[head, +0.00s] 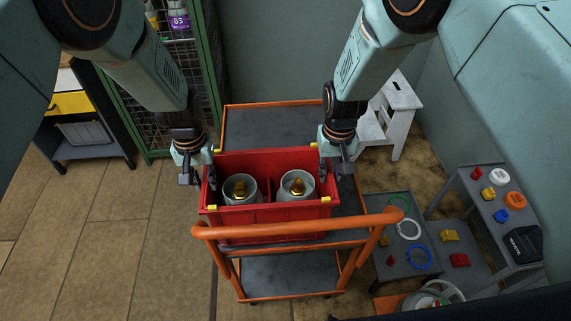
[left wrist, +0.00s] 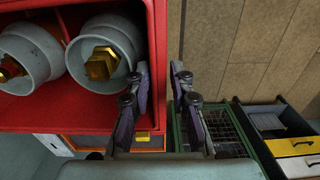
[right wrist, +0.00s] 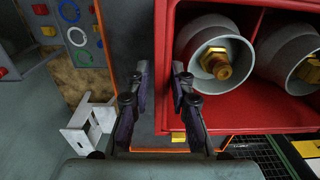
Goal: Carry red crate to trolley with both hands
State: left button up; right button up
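The red crate (head: 265,214) is over the trolley's near half, behind its orange push handle (head: 300,229). It looks level; I cannot tell whether its base touches the deck. It holds two grey cylinders with brass tops (head: 240,189) (head: 297,186). The trolley (head: 270,127) has a grey deck with an orange rim, bare at the far end. My left gripper (head: 198,175) is at the crate's left wall, its fingers closed on either side of the rim in the left wrist view (left wrist: 160,72). My right gripper (head: 333,171) likewise pinches the right wall (right wrist: 161,72).
A white step stool (head: 392,112) stands behind the trolley at right. Grey tables (head: 400,262) with coloured rings and small parts stand close on the right. A green mesh cabinet (head: 160,85) and a drawer cabinet (head: 80,130) stand at left. The floor at left is clear.

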pick_arm(q)
jog(key=shift+o, duration=1.1)
jog(key=shift+w+a, duration=0.1)
jog(key=shift+a, duration=0.05)
pick_arm(e)
jog(key=shift+o, duration=1.1)
jog(key=shift+w+a, duration=0.1)
jog(key=shift+a, duration=0.2)
jog(key=shift+d, duration=0.1)
pick_arm(q)
jog(key=shift+r, duration=0.25)
notch_tip(320, 180, up, 11)
jog(key=shift+r, duration=0.15)
pick_arm(e)
notch_tip(320, 180, up, 12)
jog(key=shift+d, duration=0.1)
